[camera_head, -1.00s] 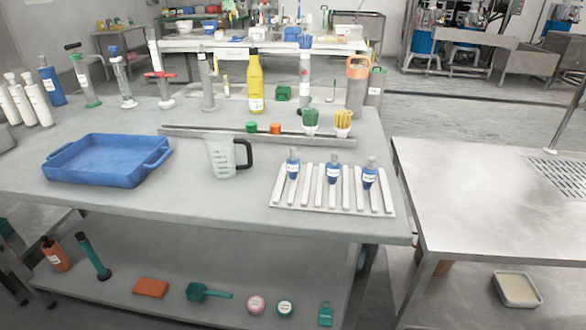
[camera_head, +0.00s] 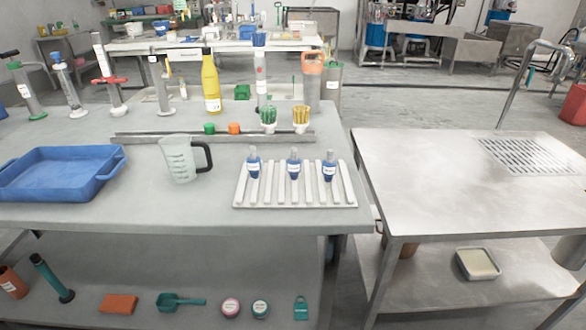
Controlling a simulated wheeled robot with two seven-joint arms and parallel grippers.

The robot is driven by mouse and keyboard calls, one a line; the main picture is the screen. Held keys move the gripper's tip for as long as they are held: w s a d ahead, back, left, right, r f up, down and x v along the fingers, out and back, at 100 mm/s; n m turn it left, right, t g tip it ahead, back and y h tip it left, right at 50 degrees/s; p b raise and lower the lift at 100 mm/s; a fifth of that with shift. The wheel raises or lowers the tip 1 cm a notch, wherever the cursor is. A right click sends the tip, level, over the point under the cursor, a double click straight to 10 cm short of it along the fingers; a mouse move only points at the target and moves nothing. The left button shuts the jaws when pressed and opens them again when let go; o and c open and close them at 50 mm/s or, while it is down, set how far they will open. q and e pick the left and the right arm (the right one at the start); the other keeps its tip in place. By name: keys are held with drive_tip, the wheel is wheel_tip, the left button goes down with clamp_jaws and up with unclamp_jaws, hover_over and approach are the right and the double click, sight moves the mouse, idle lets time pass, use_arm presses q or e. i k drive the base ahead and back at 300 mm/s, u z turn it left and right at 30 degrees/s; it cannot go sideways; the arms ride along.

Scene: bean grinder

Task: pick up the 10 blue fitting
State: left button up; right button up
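Three blue fittings with white labels and grey tops stand upright on a white slatted rack (camera_head: 295,203) near the table's front right. They are the left one (camera_head: 254,170), the middle one (camera_head: 293,170) and the right one (camera_head: 329,171). Their labels are too small to read, so I cannot tell which is the 10. Neither of my grippers is in view.
A clear measuring jug (camera_head: 180,160) stands left of the rack, and a blue tray (camera_head: 60,190) lies further left. A metal rail (camera_head: 150,138) runs behind. Bottles and cylinders line the back. A mostly bare metal table (camera_head: 440,180) stands to the right.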

sight(328, 166)
drive_tip(key=u, duration=3)
drive_tip(key=k, duration=1.25)
drive_tip(key=z, duration=1.3)
drive_tip(key=i, duration=0.5)
drive_tip(key=z, duration=0.05)
